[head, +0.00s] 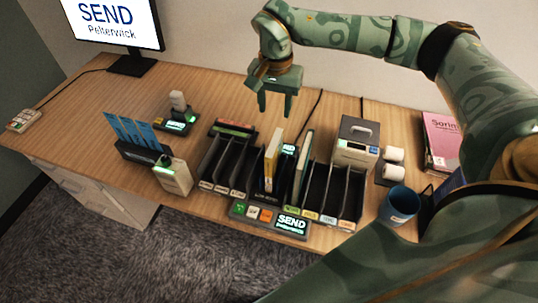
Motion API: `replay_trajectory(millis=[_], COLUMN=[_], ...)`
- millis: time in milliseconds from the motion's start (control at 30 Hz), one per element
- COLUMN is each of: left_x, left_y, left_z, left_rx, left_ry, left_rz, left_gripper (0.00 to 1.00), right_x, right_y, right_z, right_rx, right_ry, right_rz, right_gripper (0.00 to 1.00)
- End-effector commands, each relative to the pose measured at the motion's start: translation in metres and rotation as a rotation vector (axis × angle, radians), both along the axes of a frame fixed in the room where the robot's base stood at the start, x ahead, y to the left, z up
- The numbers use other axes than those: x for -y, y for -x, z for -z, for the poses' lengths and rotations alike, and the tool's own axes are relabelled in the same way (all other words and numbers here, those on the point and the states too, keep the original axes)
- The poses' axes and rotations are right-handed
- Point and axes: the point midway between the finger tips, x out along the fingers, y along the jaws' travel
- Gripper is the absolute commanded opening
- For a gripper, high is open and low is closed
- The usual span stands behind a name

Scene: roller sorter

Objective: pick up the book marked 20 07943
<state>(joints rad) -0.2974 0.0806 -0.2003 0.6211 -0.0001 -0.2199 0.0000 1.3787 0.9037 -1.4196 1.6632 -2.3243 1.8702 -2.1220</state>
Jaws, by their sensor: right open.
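A dark slotted sorter (231,168) stands on the desk. A yellow book (272,157) stands upright in one of its middle slots. A thin green-and-white book (304,163) stands in a slot to the right of it. The number 20 07943 cannot be read on either book. My right gripper (276,112) is open and empty, pointing down above and behind the yellow book, apart from both books. My left gripper is not in view.
A control strip (271,219) with a SEND screen lies before the sorter. A label printer (356,142), white rolls (393,155) and a blue cup (400,203) stand to the right. A handheld scanner (173,175) and blue cards (134,130) are left. The desk's left part (85,110) is mostly clear.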

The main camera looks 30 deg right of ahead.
Motion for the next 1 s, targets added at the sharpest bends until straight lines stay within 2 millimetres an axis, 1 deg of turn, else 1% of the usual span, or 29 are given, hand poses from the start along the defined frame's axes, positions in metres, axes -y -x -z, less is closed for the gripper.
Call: replay_trajectory(millis=[200,300,400,633,800,833,900,1000], left_x=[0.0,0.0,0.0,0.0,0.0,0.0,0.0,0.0], left_y=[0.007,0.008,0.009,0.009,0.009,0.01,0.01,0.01], left_z=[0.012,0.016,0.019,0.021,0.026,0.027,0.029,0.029], left_rx=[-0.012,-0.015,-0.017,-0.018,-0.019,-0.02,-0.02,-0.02], left_ry=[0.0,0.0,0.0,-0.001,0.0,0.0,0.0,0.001], left_rz=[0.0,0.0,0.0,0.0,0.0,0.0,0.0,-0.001], left_gripper=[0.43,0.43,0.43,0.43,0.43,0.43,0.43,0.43], right_x=[-0.001,-0.001,-0.002,-0.003,-0.009,-0.008,-0.008,-0.008], right_y=[0.002,0.002,0.002,0.005,0.016,0.015,0.014,0.014], right_z=[0.055,0.078,0.095,0.113,0.141,0.146,0.154,0.158], right_rx=[-0.009,-0.008,-0.006,-0.004,-0.007,-0.005,-0.005,-0.003], right_ry=[0.001,0.0,-0.001,-0.002,-0.003,-0.003,-0.003,-0.002], right_rz=[0.0,-0.001,-0.001,-0.002,-0.001,0.0,-0.001,0.0], right_gripper=[0.45,0.45,0.45,0.45,0.45,0.45,0.45,0.45])
